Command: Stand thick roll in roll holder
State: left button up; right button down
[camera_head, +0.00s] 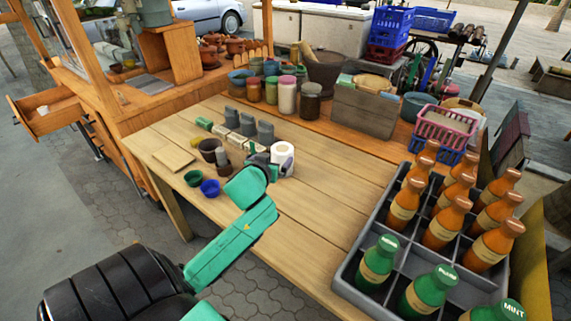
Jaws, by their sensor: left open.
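A thick white roll (283,151) stands upright on the wooden table, its round top with a dark centre facing up. My left gripper (268,166) is at the roll's left side, low near the table. It is open; its fingers are small and partly hidden, so I cannot tell whether they touch the roll. I cannot make out a roll holder for certain. Several grey upright pieces (248,125) stand in a row behind the gripper. My right gripper is not in view.
A green bowl (193,178), a blue bowl (210,188) and a dark cup (209,148) stand left of my gripper. A bottle crate (345,283) fills the right front. Several jars (287,97) line the back. The table's middle right (340,195) is clear.

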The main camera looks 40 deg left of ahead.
aim_at(285, 149)
pick_arm(q)
jog(key=x, duration=1.2)
jog(key=shift+w+f, duration=0.1)
jog(key=shift+w, duration=0.15)
jog(key=shift+s, duration=0.1)
jog(key=shift+c, duration=0.9)
jog(key=c, duration=1.2)
notch_tip(285, 149, up, 20)
jog(key=shift+r+p, duration=0.1)
jog(key=shift+p, duration=0.55)
